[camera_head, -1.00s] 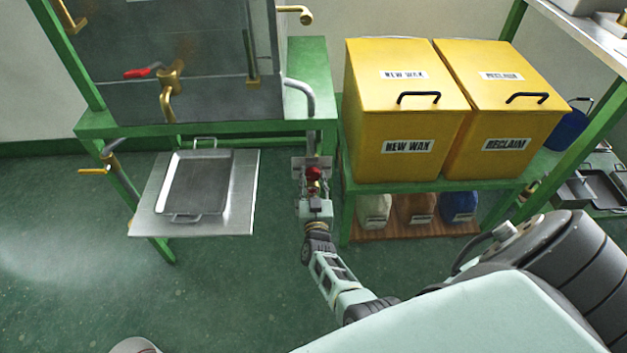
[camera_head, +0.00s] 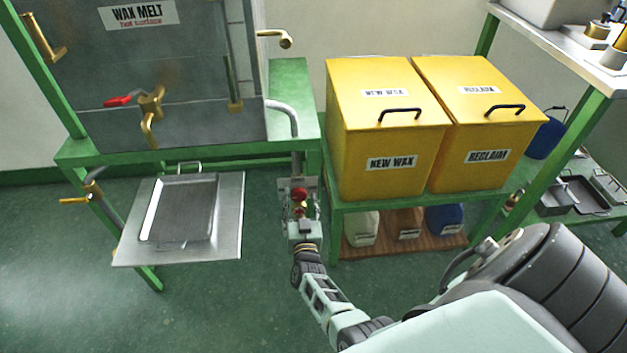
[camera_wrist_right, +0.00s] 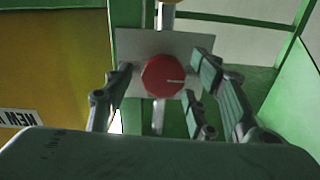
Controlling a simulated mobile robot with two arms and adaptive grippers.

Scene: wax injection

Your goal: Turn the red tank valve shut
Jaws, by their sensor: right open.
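A round red knob (camera_head: 299,194) sits on a small grey plate on the pipe below the tank's right side. My right gripper (camera_head: 301,212) is at this knob, coming from the front. In the right wrist view the red knob (camera_wrist_right: 163,76) faces the camera, with a pale mark on its face. The open fingers (camera_wrist_right: 160,92) stand on both sides of it; I cannot tell whether they touch it. A red lever handle (camera_head: 118,101) sits on a brass tap (camera_head: 151,103) on the front of the wax melt tank (camera_head: 195,75). My left gripper is out of view.
A metal tray (camera_head: 180,210) lies on a steel shelf left of the knob. Yellow NEW WAX (camera_head: 380,135) and RECLAIM (camera_head: 490,120) bins stand on a green bench close to the right. Green floor is open at the lower left.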

